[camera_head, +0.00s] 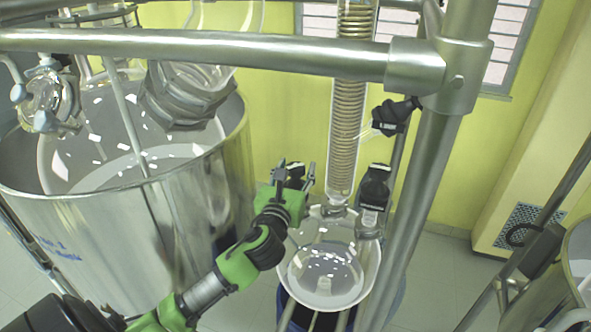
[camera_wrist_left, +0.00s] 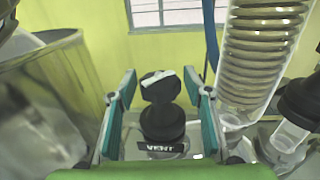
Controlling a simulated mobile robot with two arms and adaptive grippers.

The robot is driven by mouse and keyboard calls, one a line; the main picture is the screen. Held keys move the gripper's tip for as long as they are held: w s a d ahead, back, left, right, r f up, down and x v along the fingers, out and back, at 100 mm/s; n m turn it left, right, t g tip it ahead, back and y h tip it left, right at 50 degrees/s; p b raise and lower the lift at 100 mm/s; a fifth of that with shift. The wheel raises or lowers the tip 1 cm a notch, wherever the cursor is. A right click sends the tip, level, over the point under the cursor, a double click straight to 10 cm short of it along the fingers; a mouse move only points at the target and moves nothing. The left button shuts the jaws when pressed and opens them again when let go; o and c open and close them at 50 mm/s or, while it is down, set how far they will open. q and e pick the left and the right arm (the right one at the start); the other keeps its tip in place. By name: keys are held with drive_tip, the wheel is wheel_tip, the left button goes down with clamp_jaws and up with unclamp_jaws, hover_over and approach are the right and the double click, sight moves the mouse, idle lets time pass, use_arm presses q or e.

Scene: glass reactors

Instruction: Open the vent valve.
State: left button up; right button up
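The vent valve shows in the left wrist view as a black knob (camera_wrist_left: 161,88) with a white mark on top. It stands on a black collar above a plate marked "VENT" (camera_wrist_left: 165,148). My left gripper (camera_head: 295,172) reaches in from the lower left in the head view, beside the coiled glass column. In the left wrist view, its two teal fingers (camera_wrist_left: 164,97) are open, one on each side of the knob, with a gap on both sides. In the head view the knob is small and partly hidden by the gripper. My right gripper is not in view.
A glass condenser with a coil (camera_head: 345,110) stands close right of the left gripper, above a round glass flask (camera_head: 325,270). Another black-capped valve (camera_head: 374,187) is beside it. A large steel vessel (camera_head: 110,225) stands left; metal frame bars (camera_head: 200,42) cross above.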

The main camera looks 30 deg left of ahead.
use_arm(q)
drive_tip(key=c, duration=0.8)
drive_tip(key=n+g+y, duration=0.2)
drive_tip(key=n+y, duration=0.1)
drive_tip(key=y, duration=0.1)
drive_tip(key=n+g+y, duration=0.3)
drive_tip(key=shift+w+d+g+y, duration=0.15)
drive_tip(key=shift+g+y, duration=0.15)
drive_tip(key=shift+y, duration=0.1)
drive_tip(key=shift+n+g+y+b, duration=0.45)
drive_tip(key=shift+n+g+y, duration=0.45)
drive_tip(key=shift+n+g, duration=0.45)
drive_tip(key=o, duration=0.9)
drive_tip(key=shift+a, duration=0.2)
